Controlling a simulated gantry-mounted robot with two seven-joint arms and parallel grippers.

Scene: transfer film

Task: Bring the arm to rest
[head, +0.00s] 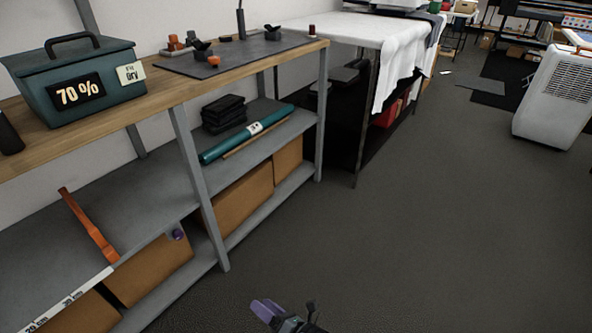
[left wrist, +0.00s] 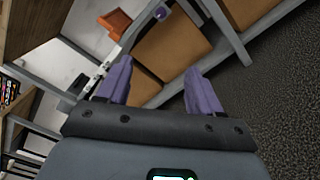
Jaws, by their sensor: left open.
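My left gripper (head: 284,314) shows at the bottom edge of the head view, low over the floor in front of the shelf unit, and is partly cut off by the frame. In the left wrist view its two purple fingers (left wrist: 157,70) stand apart with nothing between them. The gripper is open and empty. The shelf unit's lower level and cardboard boxes (left wrist: 170,50) lie beyond the fingers. My right gripper is in neither view.
The shelf unit (head: 190,150) fills the left, with a teal 70% box (head: 75,87) on top. A teal roll (head: 243,136) and orange strap-like object (head: 88,225) lie on its middle shelf. Dark floor (head: 430,230) is open at right, before a white machine (head: 555,95).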

